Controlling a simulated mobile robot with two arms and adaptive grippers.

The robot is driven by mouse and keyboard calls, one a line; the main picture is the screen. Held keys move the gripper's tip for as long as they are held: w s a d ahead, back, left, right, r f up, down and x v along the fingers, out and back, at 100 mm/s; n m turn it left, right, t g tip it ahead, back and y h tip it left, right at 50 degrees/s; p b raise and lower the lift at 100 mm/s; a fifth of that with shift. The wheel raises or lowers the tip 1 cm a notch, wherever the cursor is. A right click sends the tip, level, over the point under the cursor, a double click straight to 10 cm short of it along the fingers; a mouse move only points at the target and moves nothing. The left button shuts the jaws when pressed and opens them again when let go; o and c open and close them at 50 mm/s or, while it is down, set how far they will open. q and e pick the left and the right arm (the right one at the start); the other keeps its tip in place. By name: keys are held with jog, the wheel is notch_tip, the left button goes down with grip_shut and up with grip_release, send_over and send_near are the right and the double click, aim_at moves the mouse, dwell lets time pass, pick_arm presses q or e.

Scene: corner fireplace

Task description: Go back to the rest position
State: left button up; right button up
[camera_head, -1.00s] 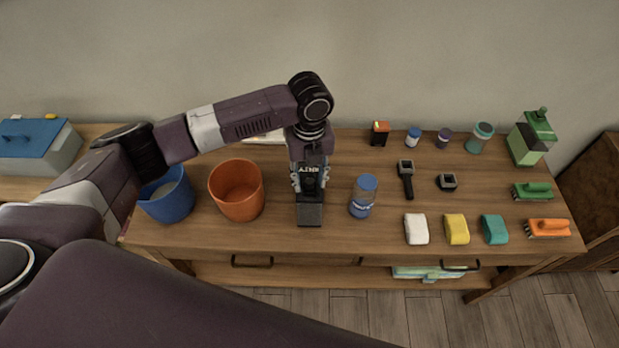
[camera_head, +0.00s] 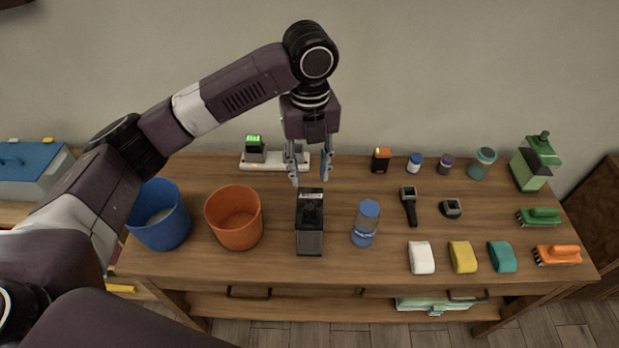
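My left gripper (camera_head: 307,172) hangs pointing down above the table, near the back edge. Its fingers are apart and nothing is between them. Just in front of and below it, a dark box-shaped device (camera_head: 310,240) with a black knob on top stands on the wooden table (camera_head: 390,262), clear of the fingers. My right gripper is not in view.
A blue bucket (camera_head: 160,225) and an orange bucket (camera_head: 234,218) stand left of the device. A blue-capped bottle (camera_head: 364,225) stands to its right. A white charging base (camera_head: 262,161) lies behind. Sponges, brushes and jars fill the right side.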

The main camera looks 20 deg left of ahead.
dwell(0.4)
pick_arm(q)
jog(key=s+d+f+n+t+h, duration=0.1)
jog(key=s+d+f+n+h, duration=0.1)
jog(key=s+d+f+n, duration=0.4)
jog(key=s+d+f+n+t+h, duration=0.1)
jog(key=s+d+f+n+h, duration=0.1)
jog(key=s+d+f+n, duration=0.45)
jog(key=s+a+f+n+t+y, duration=0.1)
jog(key=s+a+f+n+y, duration=0.1)
jog(key=s+a+f+n, duration=0.4)
jog(key=s+a+f+n+y, duration=0.1)
jog(key=s+a+n+y, duration=0.1)
jog(key=s+a+n, duration=0.65)
jog(key=a+f+b, duration=0.1)
jog(key=a+f, duration=0.1)
jog(key=f, duration=1.3)
jog(key=a+f+b, duration=0.1)
jog(key=a+f, duration=0.1)
jog(key=f, duration=1.2)
jog(key=s+a+f+g+b, duration=0.1)
jog(key=s+a+f+g, duration=0.1)
jog(key=s+f, duration=1.4)
jog(key=shift+a+f+b, duration=0.25)
jog(key=shift+f+b, duration=0.05)
jog(key=shift+f, duration=0.35)
